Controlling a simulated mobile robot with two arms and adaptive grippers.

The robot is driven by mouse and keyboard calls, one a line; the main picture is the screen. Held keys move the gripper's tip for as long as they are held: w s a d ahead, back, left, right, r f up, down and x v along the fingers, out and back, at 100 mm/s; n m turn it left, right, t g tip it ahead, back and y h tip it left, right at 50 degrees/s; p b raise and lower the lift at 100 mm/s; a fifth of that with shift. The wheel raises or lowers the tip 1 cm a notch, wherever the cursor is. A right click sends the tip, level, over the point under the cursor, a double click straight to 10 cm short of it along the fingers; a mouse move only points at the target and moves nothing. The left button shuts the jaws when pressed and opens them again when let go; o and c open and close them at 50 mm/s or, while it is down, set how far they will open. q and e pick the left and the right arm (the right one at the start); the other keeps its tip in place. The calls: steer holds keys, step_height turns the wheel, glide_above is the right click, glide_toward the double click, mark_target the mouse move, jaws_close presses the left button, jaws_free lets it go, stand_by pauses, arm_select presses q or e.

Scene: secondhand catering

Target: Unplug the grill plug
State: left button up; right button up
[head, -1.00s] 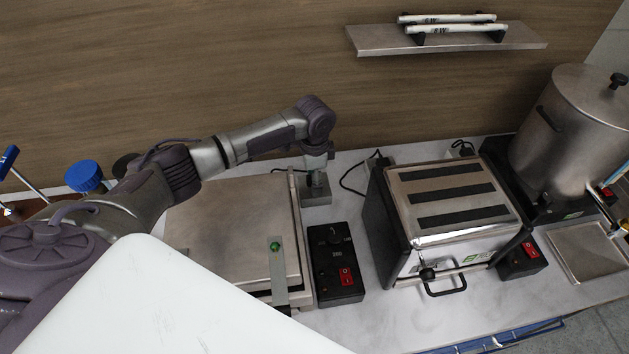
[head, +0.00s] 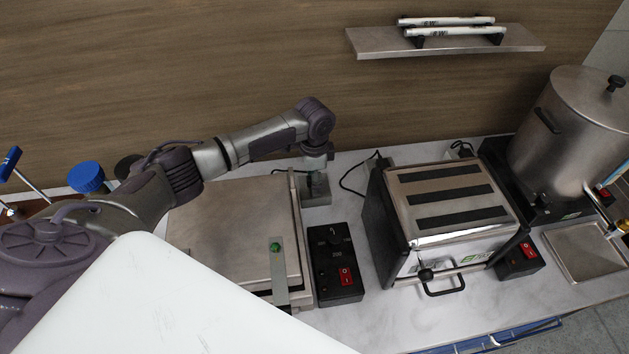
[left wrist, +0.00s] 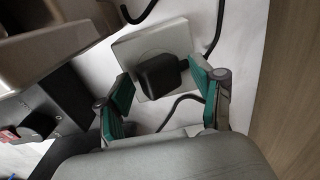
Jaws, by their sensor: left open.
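The grill (head: 235,225), with a flat steel lid, stands on the left of the counter in the head view. A grey socket box (head: 317,199) sits beside its back right corner. In the left wrist view a black plug (left wrist: 158,76) sits in the pale socket box (left wrist: 178,38). My left gripper (left wrist: 160,82) is open, with its green-padded fingers on either side of the plug and no clear grip on it. In the head view the left gripper (head: 317,180) points down over the socket box, and the plug is hidden there. My right gripper is not in view.
A black control box (head: 335,255) with a red switch stands right of the grill. A slotted steel appliance (head: 450,235) and a large steel urn (head: 575,130) stand further right. Black cables (left wrist: 185,99) run near the socket. A wall shelf (head: 450,42) hangs above.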

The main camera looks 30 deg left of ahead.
arm_select(q)
steer(key=shift+c, duration=0.6)
jaws_close()
steer(key=shift+r+p, duration=1.6)
steer(key=shift+p, duration=0.05)
steer(key=shift+r, duration=1.4)
